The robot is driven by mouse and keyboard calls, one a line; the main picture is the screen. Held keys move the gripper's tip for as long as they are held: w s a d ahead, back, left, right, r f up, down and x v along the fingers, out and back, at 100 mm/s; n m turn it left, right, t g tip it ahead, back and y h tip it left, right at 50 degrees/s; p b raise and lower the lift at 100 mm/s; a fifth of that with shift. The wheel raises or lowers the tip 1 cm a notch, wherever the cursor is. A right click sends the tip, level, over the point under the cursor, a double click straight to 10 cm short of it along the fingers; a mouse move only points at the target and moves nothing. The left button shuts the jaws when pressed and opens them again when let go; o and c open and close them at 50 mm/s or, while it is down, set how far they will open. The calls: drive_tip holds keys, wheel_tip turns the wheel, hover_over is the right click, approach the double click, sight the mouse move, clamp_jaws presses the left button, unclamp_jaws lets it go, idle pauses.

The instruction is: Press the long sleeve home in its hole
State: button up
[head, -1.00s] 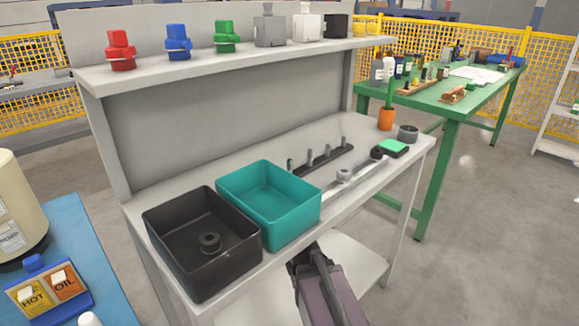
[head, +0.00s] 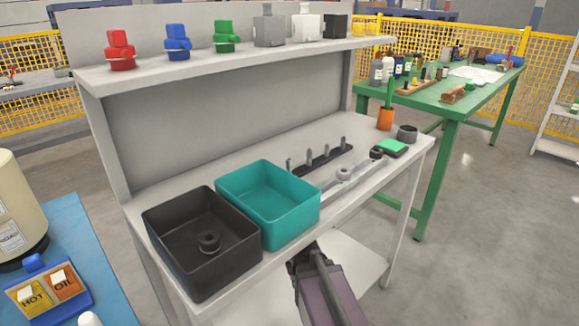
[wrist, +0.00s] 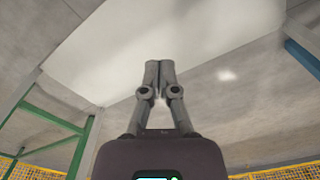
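I cannot single out the long sleeve or its hole with certainty. A light metal bar (head: 358,167) lies along the right half of the grey bench, with a small grey ring-shaped part (head: 344,174) and a dark round part (head: 376,153) on it. A dark rack with several upright pegs (head: 321,158) stands behind the bar. My gripper (wrist: 159,64) has its two fingers together in the wrist view, with nothing visible between them. In the head view it is partly hidden at the front edge of the bench, below the teal bin.
A black bin (head: 165,218) with a dark ring in it and a teal bin (head: 235,202) take up the bench's left half. A green-topped pad (head: 391,147), a grey cup (head: 407,133) and an orange pot (head: 385,119) stand at the right end. Coloured parts line the shelf (head: 240,56).

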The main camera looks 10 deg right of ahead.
drive_tip(key=o, duration=0.7)
drive_tip(key=shift+r+p, duration=0.25)
drive_tip(key=shift+p, duration=0.05)
drive_tip(key=shift+o, duration=0.5)
drive_tip(key=shift+r+p, duration=0.4)
drive_tip(key=shift+r, duration=0.05)
drive_tip(key=shift+r+p, duration=0.75)
